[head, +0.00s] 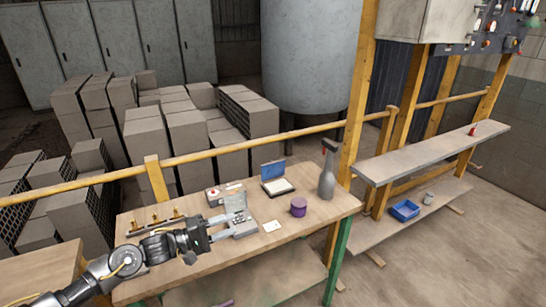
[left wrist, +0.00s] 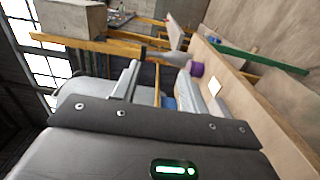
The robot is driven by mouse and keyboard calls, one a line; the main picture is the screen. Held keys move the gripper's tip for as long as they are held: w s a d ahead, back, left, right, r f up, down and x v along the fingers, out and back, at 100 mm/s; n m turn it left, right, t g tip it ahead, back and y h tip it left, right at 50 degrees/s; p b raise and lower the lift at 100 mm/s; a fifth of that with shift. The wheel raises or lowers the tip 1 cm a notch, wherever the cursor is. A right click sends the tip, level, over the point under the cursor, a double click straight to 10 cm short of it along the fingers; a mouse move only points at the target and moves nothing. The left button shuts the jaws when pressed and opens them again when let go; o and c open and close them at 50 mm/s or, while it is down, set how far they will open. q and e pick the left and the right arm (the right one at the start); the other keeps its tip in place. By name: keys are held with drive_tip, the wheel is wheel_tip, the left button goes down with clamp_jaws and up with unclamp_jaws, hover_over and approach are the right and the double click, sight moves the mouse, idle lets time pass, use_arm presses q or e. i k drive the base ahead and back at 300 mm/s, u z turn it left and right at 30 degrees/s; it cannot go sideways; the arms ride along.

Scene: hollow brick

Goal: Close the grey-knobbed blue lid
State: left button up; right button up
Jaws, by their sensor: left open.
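A small box (head: 278,187) with a blue lid (head: 273,169) stands near the table's back edge in the head view. The lid is raised, standing up at the back of the pale box; its grey knob is too small to make out. My left gripper (head: 229,225) is open, its fingers pointing right over the table, to the left of and nearer than the blue-lidded box. In the left wrist view the open fingers (left wrist: 168,92) reach forward. They appear beside a grey box (head: 238,216) with a raised grey lid. My right gripper is out of view.
A white card (head: 271,226) lies in front. A red-and-white box (head: 224,194) and a brass-pegged rack (head: 157,222) are to the left. The table's front right is clear.

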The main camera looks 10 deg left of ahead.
sight(272, 169)
drive_tip(key=i, duration=1.5)
